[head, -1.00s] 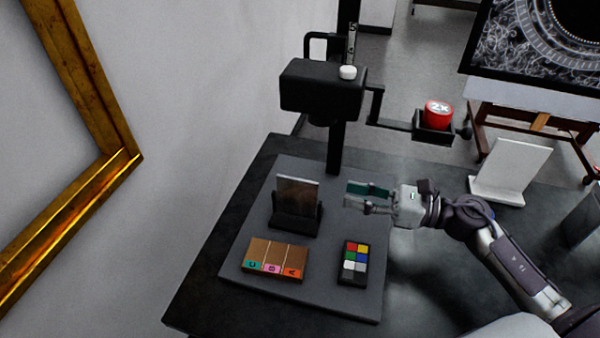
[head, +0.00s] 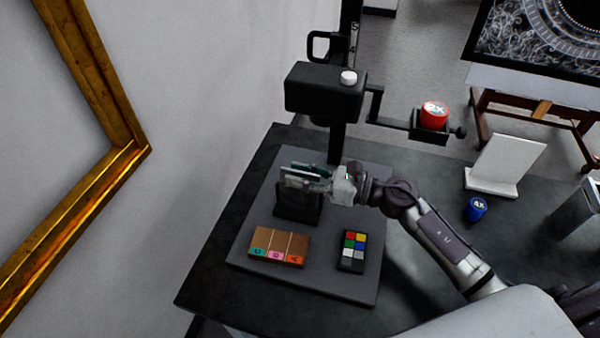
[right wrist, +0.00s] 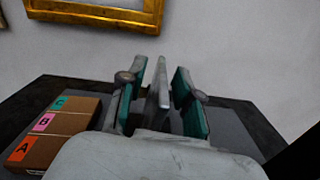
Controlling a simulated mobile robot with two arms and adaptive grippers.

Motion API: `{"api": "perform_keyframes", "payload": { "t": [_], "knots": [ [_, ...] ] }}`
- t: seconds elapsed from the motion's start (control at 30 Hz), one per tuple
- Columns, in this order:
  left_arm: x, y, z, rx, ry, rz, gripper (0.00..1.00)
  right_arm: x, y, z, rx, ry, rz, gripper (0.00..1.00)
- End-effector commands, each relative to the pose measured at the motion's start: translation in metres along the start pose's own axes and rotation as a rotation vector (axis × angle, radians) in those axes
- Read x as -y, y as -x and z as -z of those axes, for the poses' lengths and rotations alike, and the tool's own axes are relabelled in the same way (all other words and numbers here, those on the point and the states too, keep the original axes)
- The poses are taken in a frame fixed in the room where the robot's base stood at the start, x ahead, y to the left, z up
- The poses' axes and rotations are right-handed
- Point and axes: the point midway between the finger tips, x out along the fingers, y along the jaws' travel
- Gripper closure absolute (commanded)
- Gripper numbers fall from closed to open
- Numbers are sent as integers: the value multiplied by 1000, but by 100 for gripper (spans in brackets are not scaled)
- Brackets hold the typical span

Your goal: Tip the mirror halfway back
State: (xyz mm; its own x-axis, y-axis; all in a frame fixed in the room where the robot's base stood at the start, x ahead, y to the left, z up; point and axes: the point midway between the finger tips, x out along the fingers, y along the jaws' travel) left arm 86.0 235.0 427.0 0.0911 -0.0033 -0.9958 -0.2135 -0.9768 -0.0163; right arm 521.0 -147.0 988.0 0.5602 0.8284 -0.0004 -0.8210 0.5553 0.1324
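The mirror is a small upright plate (right wrist: 158,88) in a black holder (head: 297,210) on the grey board. In the head view my right gripper covers most of it. My right gripper (head: 303,174) has reached it from the right at its upper part. In the right wrist view the plate stands edge-on between the two teal-padded fingers (right wrist: 161,98), with a gap visible on both sides, so the gripper is open around it. Its tilt is hard to judge behind the fingers. My left gripper is not in view.
A black stand head (head: 325,92) on a column overhangs behind, its side arm carrying a red 2X weight (head: 434,115). A lettered brown block (head: 279,246) and a colour chart (head: 352,251) lie in front. A white panel (head: 503,163) and blue weight (head: 476,208) stand right.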

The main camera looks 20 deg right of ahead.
Motion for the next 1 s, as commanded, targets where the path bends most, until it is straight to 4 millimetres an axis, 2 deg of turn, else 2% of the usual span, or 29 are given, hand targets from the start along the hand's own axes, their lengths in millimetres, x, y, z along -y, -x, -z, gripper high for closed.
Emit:
{"api": "perform_keyframes", "payload": {
  "t": [0.03,0.23,0.67,1.0],
  "knots": [
    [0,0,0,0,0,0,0,0,0,0,0,0,0,67],
    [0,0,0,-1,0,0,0,0,0,0,0,0,0,100],
    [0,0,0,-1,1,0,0,2,1,0,-1,-30,1,100],
    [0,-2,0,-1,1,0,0,11,1,1,-1,-235,1,100]
  ]
}}
